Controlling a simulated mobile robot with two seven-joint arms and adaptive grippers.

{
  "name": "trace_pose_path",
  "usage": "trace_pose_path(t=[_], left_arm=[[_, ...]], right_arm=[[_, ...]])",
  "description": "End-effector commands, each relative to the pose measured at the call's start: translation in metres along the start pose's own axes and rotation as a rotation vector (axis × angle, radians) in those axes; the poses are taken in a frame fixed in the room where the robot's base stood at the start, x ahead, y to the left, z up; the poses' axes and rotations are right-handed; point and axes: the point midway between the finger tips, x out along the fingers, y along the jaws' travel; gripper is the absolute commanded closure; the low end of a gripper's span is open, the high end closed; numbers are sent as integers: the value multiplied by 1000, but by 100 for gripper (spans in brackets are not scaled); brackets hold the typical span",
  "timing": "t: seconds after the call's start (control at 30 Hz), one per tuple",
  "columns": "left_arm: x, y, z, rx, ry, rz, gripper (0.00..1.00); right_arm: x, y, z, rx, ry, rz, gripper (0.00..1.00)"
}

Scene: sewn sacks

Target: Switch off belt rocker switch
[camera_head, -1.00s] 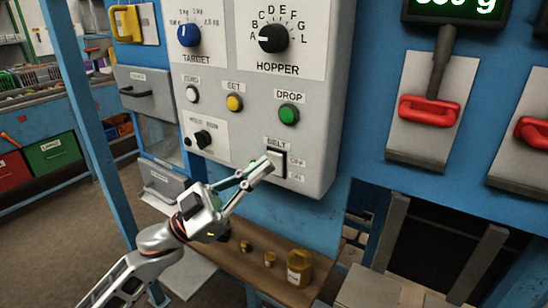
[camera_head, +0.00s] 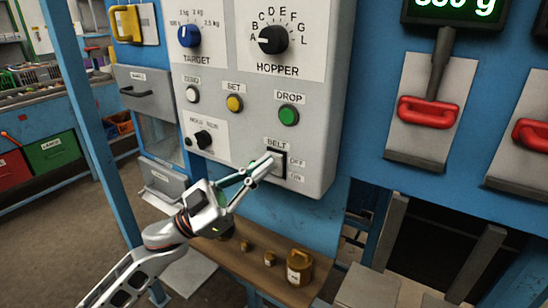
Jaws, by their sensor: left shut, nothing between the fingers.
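The belt rocker switch (camera_head: 278,163) is a pale rocker in a dark frame, low on the grey control panel (camera_head: 232,143). The word BELT stands above it, OFF at its upper right and ON at its lower right. My left gripper (camera_head: 266,166) is shut and empty. Its fingertips are at the switch's left side and partly cover it. I cannot tell whether they touch it, or which way the rocker is tilted. My right gripper is not in view.
The green DROP button (camera_head: 288,115) and yellow SET button (camera_head: 235,103) are above the switch. A brown shelf (camera_head: 235,258) with brass weights (camera_head: 299,267) lies below the panel. Red handles (camera_head: 428,112) are at the right. A blue post (camera_head: 92,120) stands left.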

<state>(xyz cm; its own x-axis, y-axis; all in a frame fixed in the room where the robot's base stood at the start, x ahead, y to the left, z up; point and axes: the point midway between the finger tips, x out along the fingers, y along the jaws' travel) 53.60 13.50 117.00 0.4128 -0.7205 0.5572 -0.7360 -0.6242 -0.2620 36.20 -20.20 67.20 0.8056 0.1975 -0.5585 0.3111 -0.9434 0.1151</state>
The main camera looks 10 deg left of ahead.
Motion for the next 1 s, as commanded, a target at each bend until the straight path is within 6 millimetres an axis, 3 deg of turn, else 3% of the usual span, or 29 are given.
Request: trace_pose_path(t=[0.63, 1.0], left_arm=[[2, -2, 2, 0, 0, 0, 100], [-8, 6, -6, -1, -1, 0, 100]], right_arm=[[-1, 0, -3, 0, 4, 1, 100], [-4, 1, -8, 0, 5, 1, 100]])
